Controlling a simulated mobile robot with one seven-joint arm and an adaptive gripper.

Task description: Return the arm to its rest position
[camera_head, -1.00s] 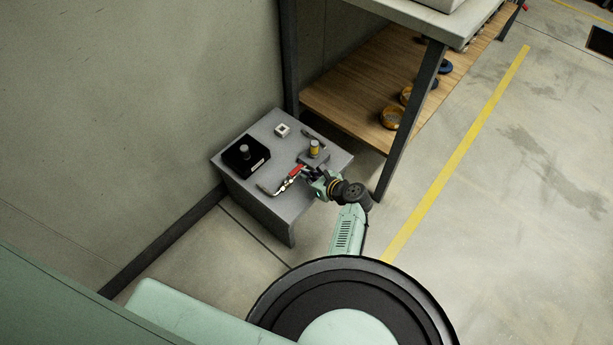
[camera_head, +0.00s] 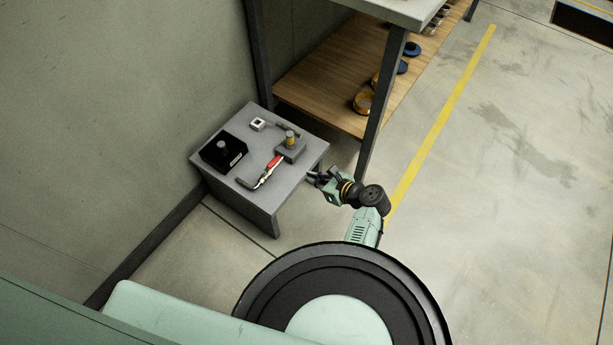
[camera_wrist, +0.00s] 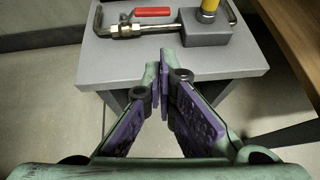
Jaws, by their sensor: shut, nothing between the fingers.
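My gripper (camera_head: 316,178) is shut and empty, just off the right front edge of the small grey table (camera_head: 262,204). In the wrist view my gripper (camera_wrist: 163,68) has its purple-padded fingers together, below the front edge of the tabletop (camera_wrist: 150,76). My arm is bent, with its green link running down to my round base. On the table lies a metal pipe piece with a red-handled valve (camera_head: 271,164), which also shows in the wrist view (camera_wrist: 125,30). A grey block with a yellow-banded cylinder (camera_head: 290,139) stands beside it.
A black box with a knob (camera_head: 223,152) and a small white square part (camera_head: 258,124) are on the table. A bench with a wooden lower shelf (camera_head: 330,85) stands behind. Its dark leg (camera_head: 381,105) is close to my arm. Open floor lies right, past a yellow line (camera_head: 440,126).

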